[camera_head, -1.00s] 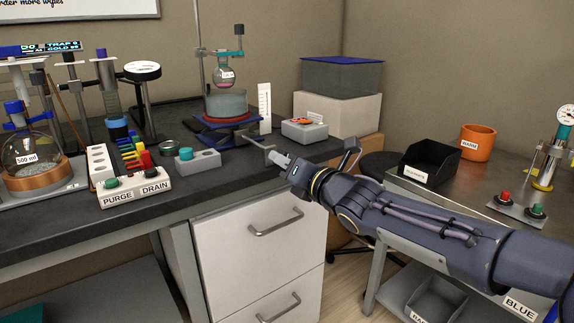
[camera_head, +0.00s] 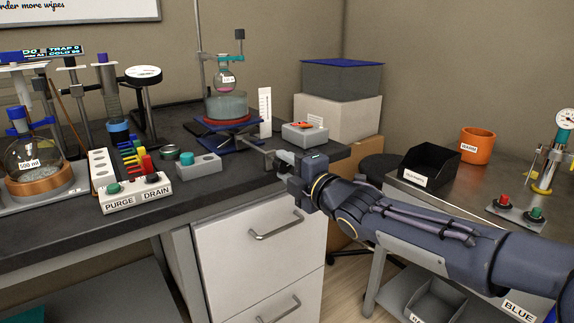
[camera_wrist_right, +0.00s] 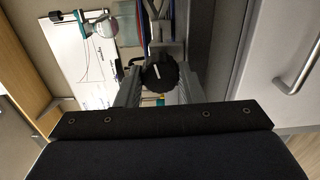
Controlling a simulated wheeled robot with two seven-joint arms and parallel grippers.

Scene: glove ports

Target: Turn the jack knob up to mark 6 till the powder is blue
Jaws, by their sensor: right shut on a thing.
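The jack (camera_head: 243,128) has blue plates and stands on the dark bench, carrying a bath (camera_head: 227,105) on a red-rimmed base. A round flask (camera_head: 225,78) with pinkish contents hangs just above the bath. A white upright scale card (camera_head: 265,110) stands beside the jack; its marks are too small to read. In the wrist view the jack knob (camera_wrist_right: 158,75) is black with a white pointer line and sits between my right fingers. My right gripper (camera_head: 283,162) is shut on the knob at the bench's front edge, and its fingers hide the knob in the head view. My left gripper is not in view.
A grey box with an orange-red top (camera_head: 306,130) sits just right of the scale card. A grey block with a teal button (camera_head: 198,166) and the PURGE/DRAIN box (camera_head: 136,193) lie to the left. Drawers (camera_head: 262,235) are below the bench edge.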

